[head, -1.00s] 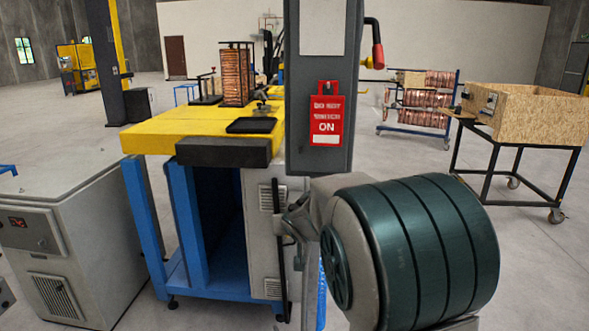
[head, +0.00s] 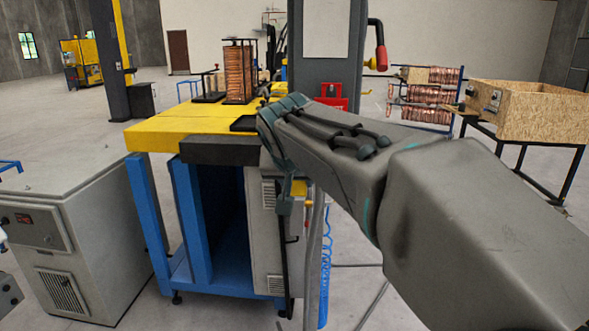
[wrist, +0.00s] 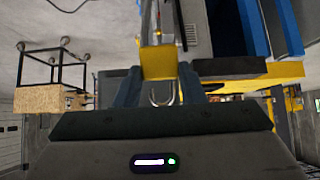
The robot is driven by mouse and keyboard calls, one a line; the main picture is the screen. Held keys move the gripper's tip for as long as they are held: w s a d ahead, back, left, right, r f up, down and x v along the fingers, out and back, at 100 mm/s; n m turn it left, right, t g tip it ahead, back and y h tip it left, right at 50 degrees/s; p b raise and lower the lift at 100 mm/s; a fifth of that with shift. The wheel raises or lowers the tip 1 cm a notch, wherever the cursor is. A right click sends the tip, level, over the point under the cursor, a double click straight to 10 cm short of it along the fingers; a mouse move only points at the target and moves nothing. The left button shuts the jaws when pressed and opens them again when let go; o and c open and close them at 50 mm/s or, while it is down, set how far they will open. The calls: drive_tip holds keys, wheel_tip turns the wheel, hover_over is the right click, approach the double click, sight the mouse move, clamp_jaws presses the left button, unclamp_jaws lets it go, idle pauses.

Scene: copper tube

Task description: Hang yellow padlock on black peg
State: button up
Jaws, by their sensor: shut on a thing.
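My gripper (wrist: 158,78) is shut on the yellow padlock (wrist: 158,62). In the wrist view, which is upside down, the padlock's yellow body sits between the two fingertips, and its grey U-shaped shackle shows on the palm side. In the head view, my gripper (head: 287,204) points down in front of the grey cabinet, and a small yellow part of the padlock (head: 299,188) shows beside a finger. I cannot make out the black peg.
The yellow-topped table (head: 165,133) with blue legs stands left of my gripper, with a dark block along its front edge. A grey cabinet (head: 80,230) stands at the left. A wooden box (head: 535,108) on a black cart stands at the right.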

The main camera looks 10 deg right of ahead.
drive_tip(key=w+d+p, duration=0.2)
drive_tip(key=w, duration=0.4)
drive_tip(key=shift+w+d+r, duration=0.25)
drive_tip(key=shift+w+d, duration=0.05)
drive_tip(key=shift+d, duration=0.05)
idle(1.1)
idle(0.6)
drive_tip(key=o, duration=1.1)
